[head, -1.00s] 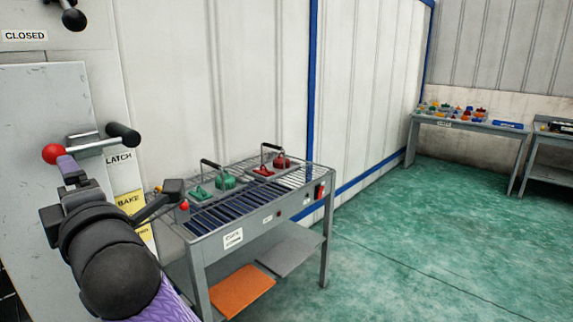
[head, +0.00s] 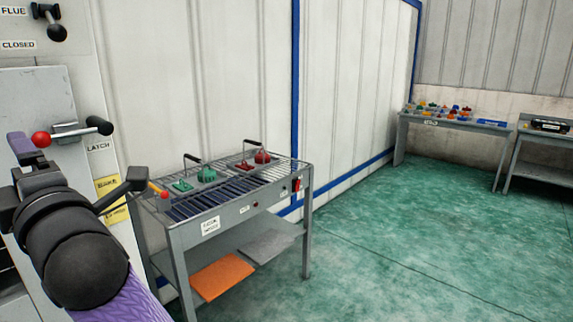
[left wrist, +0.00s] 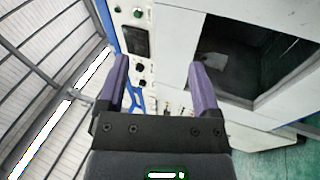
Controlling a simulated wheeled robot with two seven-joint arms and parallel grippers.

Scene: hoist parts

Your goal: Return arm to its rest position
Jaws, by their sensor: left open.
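My left arm comes in at the lower left of the head view, with a purple forearm and black wrist. My left gripper (head: 22,150) is at its upper end, at the picture's left side, close to the latch handle with a red ball (head: 41,139) in the picture. I cannot tell the depth between them. In the left wrist view, the two purple fingers (left wrist: 158,85) are spread apart with nothing between them. Behind them are a pale cabinet front (left wrist: 175,40) and a dark opening (left wrist: 255,60). My right gripper is in neither view.
A grey slatted table (head: 240,225) holds red and green parts with black handles. An orange panel (head: 222,276) is on its lower shelf. Another bench (head: 455,125) with colourful parts stands at the far right. The green floor (head: 400,240) between them is clear.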

